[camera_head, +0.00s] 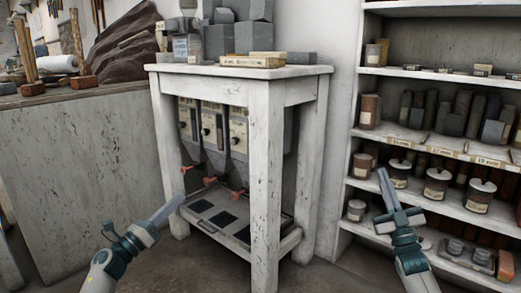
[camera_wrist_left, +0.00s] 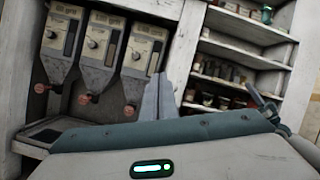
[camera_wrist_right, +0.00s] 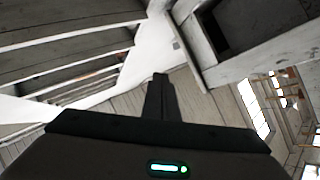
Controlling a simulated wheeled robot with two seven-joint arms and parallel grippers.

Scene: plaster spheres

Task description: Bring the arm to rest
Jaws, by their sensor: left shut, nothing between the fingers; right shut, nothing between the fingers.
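My left gripper (camera_head: 168,209) is shut and empty, in front of the white table's left front leg in the head view. Its closed fingers also show in the left wrist view (camera_wrist_left: 158,98), with dispensers behind them. My right gripper (camera_head: 386,188) is shut and empty, pointing up in front of the shelf unit in the head view. Its dark closed fingers show in the right wrist view (camera_wrist_right: 159,98), where the room appears strongly tilted.
A worn white table (camera_head: 270,73) carries grey blocks (camera_head: 253,38). Under it hang several dispensers (camera_head: 212,130) above a low tray (camera_head: 205,207). A shelf unit (camera_head: 440,72) with jars stands at right, a workbench (camera_head: 75,180) at left. Floor shows between table and shelves.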

